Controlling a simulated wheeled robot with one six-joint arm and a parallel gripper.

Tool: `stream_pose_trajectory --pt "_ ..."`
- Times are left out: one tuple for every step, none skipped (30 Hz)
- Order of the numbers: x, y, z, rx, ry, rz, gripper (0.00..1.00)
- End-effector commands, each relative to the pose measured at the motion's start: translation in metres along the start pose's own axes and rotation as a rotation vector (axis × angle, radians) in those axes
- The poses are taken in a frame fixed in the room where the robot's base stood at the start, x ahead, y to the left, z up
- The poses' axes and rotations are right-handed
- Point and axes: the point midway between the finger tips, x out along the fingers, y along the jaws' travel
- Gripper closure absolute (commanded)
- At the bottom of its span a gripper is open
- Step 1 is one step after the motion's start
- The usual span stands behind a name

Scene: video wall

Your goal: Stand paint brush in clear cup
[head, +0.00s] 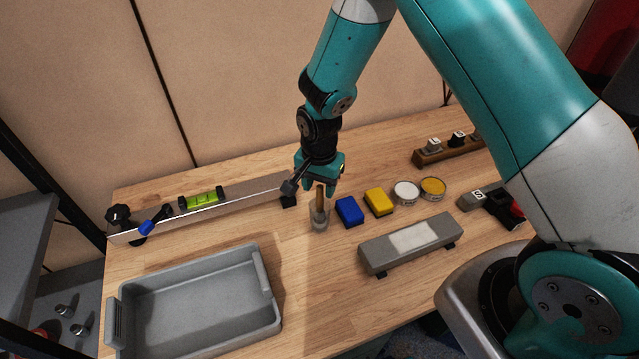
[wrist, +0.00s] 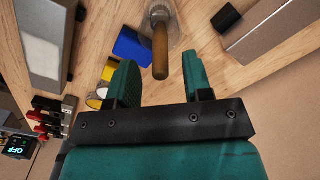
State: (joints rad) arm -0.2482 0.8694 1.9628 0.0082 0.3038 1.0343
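The clear cup (head: 319,222) stands on the wooden table near its middle, and its rim area also shows at the top of the wrist view (wrist: 174,14). The paint brush (head: 320,198) stands in the cup with its brown wooden handle (wrist: 160,52) pointing up; its bristle end is hard to make out. My gripper (head: 319,184) is at the top of the handle. In the wrist view its two teal fingers (wrist: 159,62) are apart, with visible gaps on both sides of the handle, and hold nothing.
A blue block (head: 349,212) and a yellow block (head: 379,202) lie just right of the cup. Behind left is a long metal rail (head: 235,199) with a green level (head: 202,199). A grey bin (head: 137,297) stands front left, a grey bar (head: 375,258) front right.

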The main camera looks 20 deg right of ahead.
Motion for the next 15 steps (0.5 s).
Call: stream_pose_trajectory --pt "0.000 0.000 0.000 0.000 0.000 0.000 0.51" --pt "0.000 0.000 0.000 0.000 0.000 0.000 0.51" --pt "0.000 0.000 0.000 0.000 0.000 0.000 0.51" --pt "0.000 0.000 0.000 0.000 0.000 0.000 0.51" --pt "0.000 0.000 0.000 0.000 0.000 0.000 0.51" --pt "0.000 0.000 0.000 0.000 0.000 0.000 0.51" --pt "0.000 0.000 0.000 0.000 0.000 0.000 0.51" --pt "-0.001 0.000 0.000 0.000 0.000 0.000 0.51" --pt "-0.002 0.000 0.000 0.000 0.000 -0.001 0.51" --pt "-0.003 0.000 0.000 0.000 0.001 -0.001 0.51" --pt "-0.005 -0.001 0.000 0.000 0.001 -0.002 0.51" --pt "-0.009 -0.001 0.000 0.000 0.001 -0.002 0.51" --pt "-0.013 -0.001 -0.001 0.000 0.002 -0.003 0.51" --pt "-0.018 -0.001 -0.001 0.000 0.002 -0.004 0.51" --pt "-0.026 -0.001 -0.001 0.000 0.003 -0.005 0.51"
